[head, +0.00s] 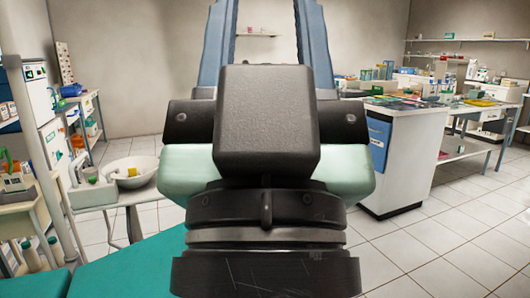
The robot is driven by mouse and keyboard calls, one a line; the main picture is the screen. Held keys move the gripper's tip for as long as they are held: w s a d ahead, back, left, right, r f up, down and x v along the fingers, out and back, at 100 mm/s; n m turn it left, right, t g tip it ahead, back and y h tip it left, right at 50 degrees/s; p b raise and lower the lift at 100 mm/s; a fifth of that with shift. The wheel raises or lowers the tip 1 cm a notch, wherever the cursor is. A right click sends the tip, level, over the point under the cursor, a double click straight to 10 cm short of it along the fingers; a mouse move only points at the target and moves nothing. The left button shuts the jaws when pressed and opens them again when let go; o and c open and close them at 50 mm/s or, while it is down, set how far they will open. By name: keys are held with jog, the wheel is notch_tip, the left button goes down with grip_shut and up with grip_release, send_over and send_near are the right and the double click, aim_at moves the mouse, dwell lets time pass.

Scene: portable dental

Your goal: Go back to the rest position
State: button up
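My gripper (266,20) fills the middle of the head view, seen from behind its dark wrist. Its two blue-grey fingers point up and away and stand wide apart. Pale wall and part of a small shelf show between them, and nothing is held in the visible gap. The finger ends run to the top edge of the picture, so the very tips may be cut off.
A teal surface (130,272) lies low at the left. A white basin (131,172) on a stand and a cluttered cart (20,205) are on the left. A white counter (412,160) with supplies stands right. Tiled floor (460,235) is clear at lower right.

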notch_tip(320, 180, up, 31)
jog(key=p, duration=2.9)
jog(key=shift+r, duration=0.15)
jog(key=shift+a, duration=0.1)
